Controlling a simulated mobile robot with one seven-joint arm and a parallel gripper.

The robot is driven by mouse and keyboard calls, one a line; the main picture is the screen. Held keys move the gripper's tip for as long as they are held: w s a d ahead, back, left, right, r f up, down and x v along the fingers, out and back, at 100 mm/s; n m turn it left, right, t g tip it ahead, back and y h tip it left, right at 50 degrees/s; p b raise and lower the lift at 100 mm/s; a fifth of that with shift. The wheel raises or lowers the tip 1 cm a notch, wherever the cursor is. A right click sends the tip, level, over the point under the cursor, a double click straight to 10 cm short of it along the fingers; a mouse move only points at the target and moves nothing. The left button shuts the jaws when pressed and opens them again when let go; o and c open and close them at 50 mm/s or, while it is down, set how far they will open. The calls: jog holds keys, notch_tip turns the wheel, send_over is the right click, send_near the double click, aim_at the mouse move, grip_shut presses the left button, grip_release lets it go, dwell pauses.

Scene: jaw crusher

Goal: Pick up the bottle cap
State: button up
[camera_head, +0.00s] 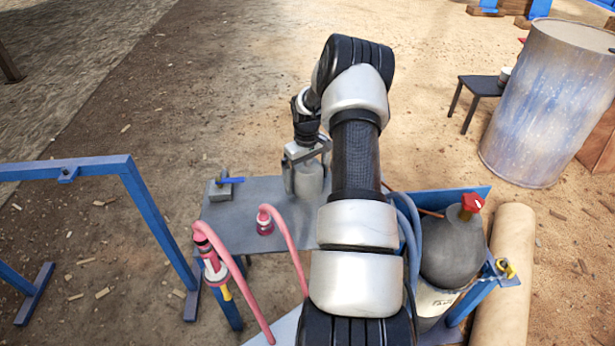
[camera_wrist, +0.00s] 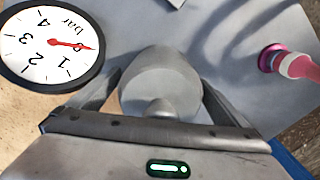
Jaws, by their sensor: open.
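The bottle cap (camera_head: 310,182) appears to be the grey, rounded metal piece standing on the grey table (camera_head: 235,215). In the wrist view the cap (camera_wrist: 160,78) has a domed body with a small knob toward my gripper's base. My gripper (camera_head: 306,165) is over the cap, with its fingers pointing down. In the wrist view my gripper (camera_wrist: 160,92) is open, with one finger on each side of the cap. Small gaps seem to show beside it; I cannot tell whether either finger touches. My arm hides part of the table's right side.
A gas bottle (camera_head: 452,255) with a red knob is at right. A pressure gauge (camera_wrist: 50,45) shows close by in the wrist view.

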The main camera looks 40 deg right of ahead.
jog(key=c, duration=1.3)
jog(key=shift+c, duration=0.2)
jog(key=shift+r, duration=0.1)
